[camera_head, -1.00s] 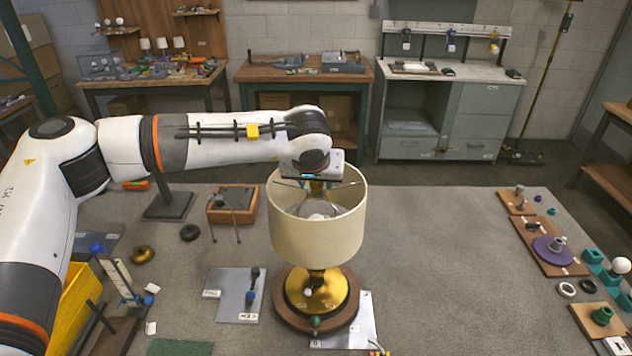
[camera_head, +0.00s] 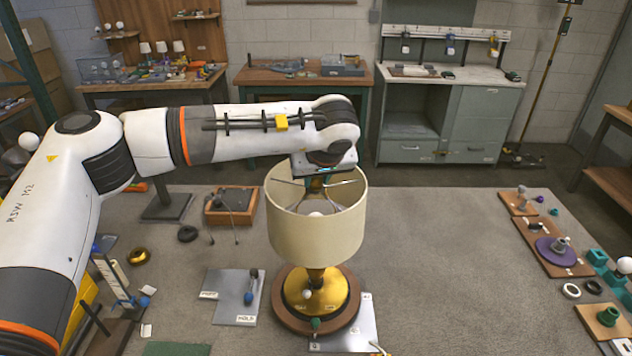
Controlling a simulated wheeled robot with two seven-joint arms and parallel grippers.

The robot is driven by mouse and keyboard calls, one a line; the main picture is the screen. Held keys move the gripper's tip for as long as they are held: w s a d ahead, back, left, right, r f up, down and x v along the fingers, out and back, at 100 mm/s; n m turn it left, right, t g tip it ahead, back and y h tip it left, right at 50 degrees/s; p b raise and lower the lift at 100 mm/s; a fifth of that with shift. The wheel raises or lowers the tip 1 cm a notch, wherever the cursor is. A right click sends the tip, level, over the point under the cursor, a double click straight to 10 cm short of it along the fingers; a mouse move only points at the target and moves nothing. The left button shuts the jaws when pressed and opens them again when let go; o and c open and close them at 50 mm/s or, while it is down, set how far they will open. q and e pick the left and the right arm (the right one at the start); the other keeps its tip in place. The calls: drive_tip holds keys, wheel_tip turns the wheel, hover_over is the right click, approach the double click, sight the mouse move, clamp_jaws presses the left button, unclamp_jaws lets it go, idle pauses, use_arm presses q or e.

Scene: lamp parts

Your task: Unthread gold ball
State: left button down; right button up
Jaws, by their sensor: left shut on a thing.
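A lamp with a cream drum shade (camera_head: 316,228) stands upright on a round gold base (camera_head: 325,291) with a dark wooden rim. Wire spokes cross the shade's open top, and a white bulb (camera_head: 315,214) shows inside. My left gripper (camera_head: 316,185) points down from above at the centre of the spokes. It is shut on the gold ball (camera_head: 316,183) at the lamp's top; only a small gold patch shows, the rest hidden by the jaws. I cannot tell how far it is turned off its thread. My right gripper is out of view.
Wooden boards with parts (camera_head: 553,247) line the right edge. The table's middle right is clear.

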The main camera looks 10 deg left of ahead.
use_arm(q)
drive_tip(key=shift+d+f+n+g+y, duration=0.15)
drive_tip(key=shift+n+g+y, duration=0.35)
drive_tip(key=shift+n, duration=1)
drive_tip(key=shift+w+n+g+y, duration=0.15)
drive_tip(key=shift+n+g+y, duration=0.15)
drive_tip(key=shift+n+y, duration=0.4)
drive_tip(key=n, duration=0.1)
drive_tip(key=n+g, duration=0.1)
drive_tip(key=n, duration=0.1)
drive_tip(key=shift+w+d+r+g+y, duration=0.15)
drive_tip(key=shift+r+g+y, duration=0.15)
drive_tip(key=shift+y, duration=0.1)
drive_tip(key=shift+f+n+g+p, duration=0.15)
drive_tip(key=shift+n+g+p, duration=0.35)
drive_tip(key=shift+n, duration=0.8)
